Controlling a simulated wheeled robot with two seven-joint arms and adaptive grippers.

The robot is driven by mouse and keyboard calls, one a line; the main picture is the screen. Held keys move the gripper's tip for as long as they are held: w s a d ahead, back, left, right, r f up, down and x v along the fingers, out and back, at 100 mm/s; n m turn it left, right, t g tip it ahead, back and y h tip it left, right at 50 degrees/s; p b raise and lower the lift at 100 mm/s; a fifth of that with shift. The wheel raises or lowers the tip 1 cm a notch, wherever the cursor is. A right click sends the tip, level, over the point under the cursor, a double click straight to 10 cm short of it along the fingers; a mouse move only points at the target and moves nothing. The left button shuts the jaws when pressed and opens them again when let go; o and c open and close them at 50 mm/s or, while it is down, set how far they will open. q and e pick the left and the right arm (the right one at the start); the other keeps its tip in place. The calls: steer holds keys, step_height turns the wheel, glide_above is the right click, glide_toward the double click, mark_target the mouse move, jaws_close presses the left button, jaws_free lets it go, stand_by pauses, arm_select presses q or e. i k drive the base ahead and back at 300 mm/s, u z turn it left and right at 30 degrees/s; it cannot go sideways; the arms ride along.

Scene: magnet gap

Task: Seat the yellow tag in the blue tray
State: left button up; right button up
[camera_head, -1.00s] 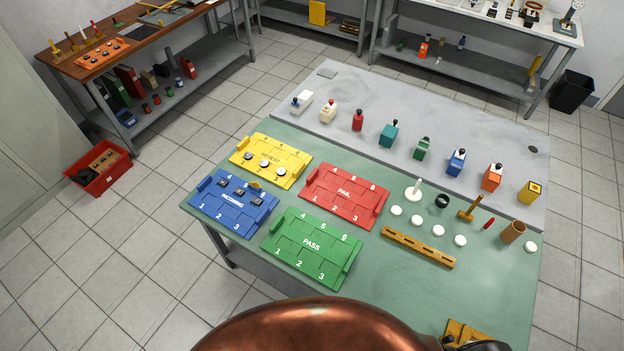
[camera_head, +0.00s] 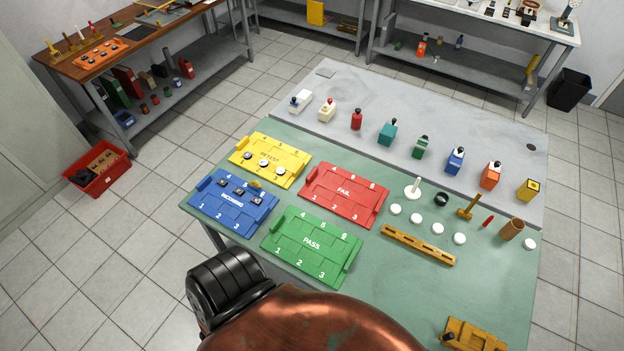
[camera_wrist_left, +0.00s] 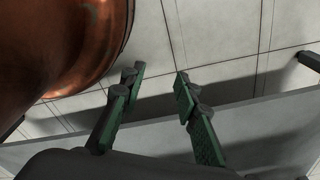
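The blue tray (camera_head: 205,205), marked INCOMING, lies at the left front of the green bench mat. Several small dark pieces sit along its far row of slots. A small yellow piece (camera_head: 256,184), which looks like the yellow tag, shows at its far right edge against the yellow tray; whether it lies on the tray or beside it is unclear. My left gripper (camera_wrist_left: 156,86) shows in the left wrist view with its green-padded fingers apart and nothing between them, over floor tiles and a grey edge. No gripper fingers show in the head view.
Yellow (camera_head: 297,178), red (camera_head: 313,186) and green (camera_head: 275,243) trays crowd around the blue one. Beyond are a slotted wooden bar (camera_head: 418,245), white discs and a row of coloured bottles. My copper-coloured arm part covers the bottom middle.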

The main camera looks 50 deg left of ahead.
mark_target(256, 189)
steer(key=z, duration=0.3)
steer(key=k, duration=1.2)
steer(key=u, duration=2.15)
